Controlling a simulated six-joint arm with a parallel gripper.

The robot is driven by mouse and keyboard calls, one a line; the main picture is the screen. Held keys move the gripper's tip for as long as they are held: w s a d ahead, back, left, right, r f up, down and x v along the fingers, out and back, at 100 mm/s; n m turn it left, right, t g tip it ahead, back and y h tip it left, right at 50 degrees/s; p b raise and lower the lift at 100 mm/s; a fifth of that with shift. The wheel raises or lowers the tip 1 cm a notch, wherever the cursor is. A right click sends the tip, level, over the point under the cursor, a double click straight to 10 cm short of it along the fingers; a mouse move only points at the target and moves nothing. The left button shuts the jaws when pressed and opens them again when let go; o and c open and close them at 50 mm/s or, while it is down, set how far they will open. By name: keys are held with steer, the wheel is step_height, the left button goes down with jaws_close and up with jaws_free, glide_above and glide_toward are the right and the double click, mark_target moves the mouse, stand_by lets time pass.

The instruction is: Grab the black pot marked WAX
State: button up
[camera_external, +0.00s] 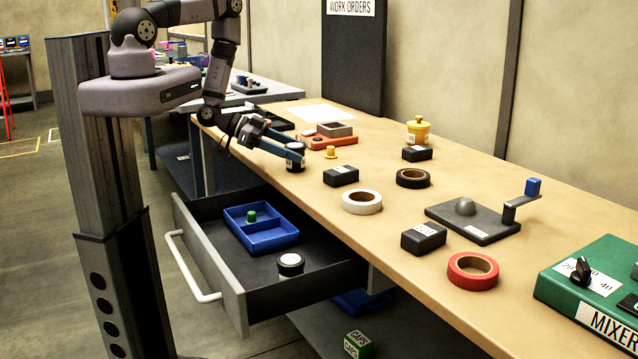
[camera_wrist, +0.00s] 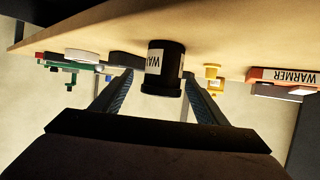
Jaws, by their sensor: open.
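The black pot (camera_external: 296,161) stands upright near the left edge of the workbench. In the wrist view, which is upside down, the black pot (camera_wrist: 154,84) has a white label that shows "WA", with the rest turned out of sight. My gripper (camera_external: 292,149) is open, with its two blue fingers reaching to the pot from the left. In the wrist view my gripper (camera_wrist: 160,76) has a fingertip on each side of the pot, with gaps visible. A second dark pot with a white top (camera_external: 290,262) sits in the open drawer; its label is not readable.
The drawer (camera_external: 236,290) stands open below the bench, holding a blue tray (camera_external: 262,236). An orange WARMER (camera_external: 327,140), also in the wrist view (camera_wrist: 284,76), and a small yellow knobbed piece (camera_external: 330,153) are near the pot. A black block (camera_external: 341,176) and white tape roll (camera_external: 362,201) lie to the right.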

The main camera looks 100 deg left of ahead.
mark_target(308, 170)
steer(key=x, duration=0.1)
steer(key=b+x, duration=0.1)
steer(key=x, duration=0.1)
steer(key=shift+w+a+f, duration=0.1)
steer(key=shift+w+f, duration=0.05)
steer(key=shift+f, duration=0.2)
steer(key=shift+w+a+f, duration=0.1)
steer(key=shift+w+f, duration=0.05)
steer(key=shift+w, duration=0.4)
steer(key=c, duration=1.2)
